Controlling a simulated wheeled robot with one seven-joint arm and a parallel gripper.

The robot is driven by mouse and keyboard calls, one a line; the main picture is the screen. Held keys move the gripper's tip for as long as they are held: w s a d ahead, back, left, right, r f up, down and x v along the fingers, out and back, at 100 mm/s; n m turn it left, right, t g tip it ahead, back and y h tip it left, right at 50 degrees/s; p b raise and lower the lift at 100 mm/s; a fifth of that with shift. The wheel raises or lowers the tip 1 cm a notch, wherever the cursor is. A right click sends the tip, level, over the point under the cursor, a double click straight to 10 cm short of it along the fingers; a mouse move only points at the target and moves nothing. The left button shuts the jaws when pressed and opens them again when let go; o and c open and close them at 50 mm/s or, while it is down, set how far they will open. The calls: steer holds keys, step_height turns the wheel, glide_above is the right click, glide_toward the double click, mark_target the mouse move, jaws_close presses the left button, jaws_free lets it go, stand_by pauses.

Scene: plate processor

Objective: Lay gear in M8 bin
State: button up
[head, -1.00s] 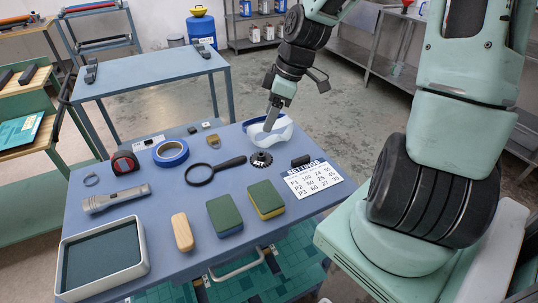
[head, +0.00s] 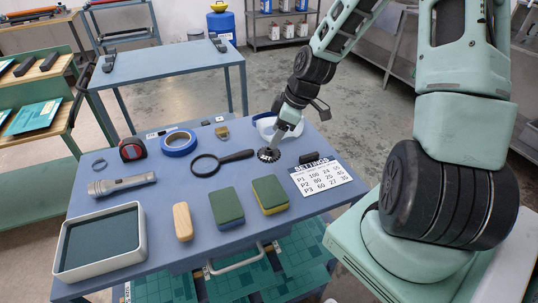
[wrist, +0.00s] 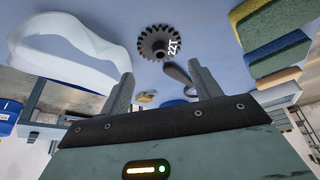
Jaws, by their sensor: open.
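A small dark toothed gear (head: 268,154) lies flat on the blue worktable (head: 170,190), towards its far right. It also shows in the wrist view (wrist: 154,43), marked "22T". My gripper (head: 279,143) is open and empty, tilted down close to the gear on its far right side. In the wrist view its two fingers (wrist: 162,75) stand apart, with the gear beyond their tips and not between them. I cannot make out any bin marked M8.
A magnifying glass (head: 222,160) lies left of the gear, and a white curved object (head: 263,122) behind it. A settings card (head: 321,177), sponges (head: 227,208) and a pale-rimmed tray (head: 139,250) are on the table. A blue side table (head: 170,77) stands behind.

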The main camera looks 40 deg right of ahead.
mark_target(271, 155)
steer(key=shift+s+x, duration=0.1)
steer(key=shift+x, duration=1.35)
steer(key=shift+s+x, duration=0.15)
steer(key=shift+x, duration=1.35)
steer(key=shift+d+f, duration=0.1)
steer(key=shift+c, duration=0.3)
steer(key=c, duration=0.6)
steer(key=shift+c, duration=0.2)
